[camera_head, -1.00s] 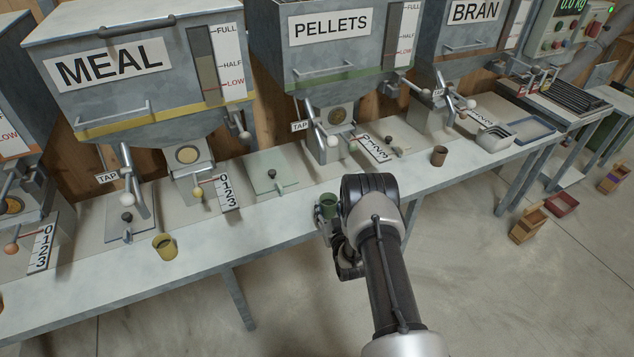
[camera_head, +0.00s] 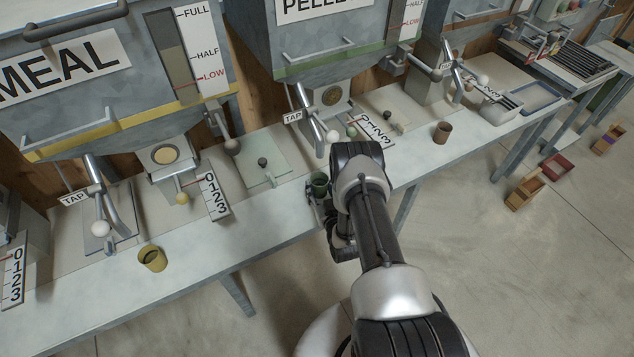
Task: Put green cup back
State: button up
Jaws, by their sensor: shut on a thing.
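The green cup (camera_head: 319,183) is at the front part of the bench, below the PELLETS hopper. My gripper (camera_head: 318,197) is shut on it, and its fingers are partly hidden behind my wrist and arm. The cup looks upright. Whether its base touches the bench cannot be told. A pale green plate (camera_head: 268,177) with a dark knob lies on the bench to the left of the cup.
A yellow cup (camera_head: 152,258) stands at the front left of the bench (camera_head: 245,234), a brown cup (camera_head: 442,132) to the right. The bench between the yellow and green cups is clear. Wooden boxes (camera_head: 524,189) sit on the floor at right.

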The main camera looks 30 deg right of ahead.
jog(key=shift+s+r, duration=0.2)
jog(key=shift+f, duration=0.3)
jog(key=o, duration=1.1)
jog(key=shift+r, duration=0.1)
jog(key=shift+r, duration=0.1)
jog(key=shift+r, duration=0.15)
jog(key=p+v, duration=0.3)
jog(key=v, duration=0.9)
jog(key=shift+a, duration=0.1)
